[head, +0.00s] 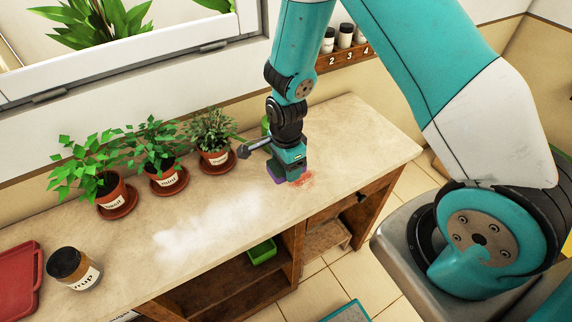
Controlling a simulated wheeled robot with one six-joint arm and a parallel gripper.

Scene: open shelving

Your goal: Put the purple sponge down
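My gripper (289,170) points down over the right half of the counter (365,130). The purple sponge (275,172) shows as a small purple patch at its fingertips, and the gripper appears shut on it. Most of the sponge is hidden behind the fingers. The sponge is at or just above the counter top; I cannot tell if it touches. A reddish smear (302,180) lies on the counter just right of the fingertips.
A white powdery patch (205,218) covers the middle of the counter. Three potted herbs (215,157) stand along the back left. A dark-lidded jar (72,268) and a red tray (18,280) are at the left. A green object (266,124) is partly hidden behind my gripper.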

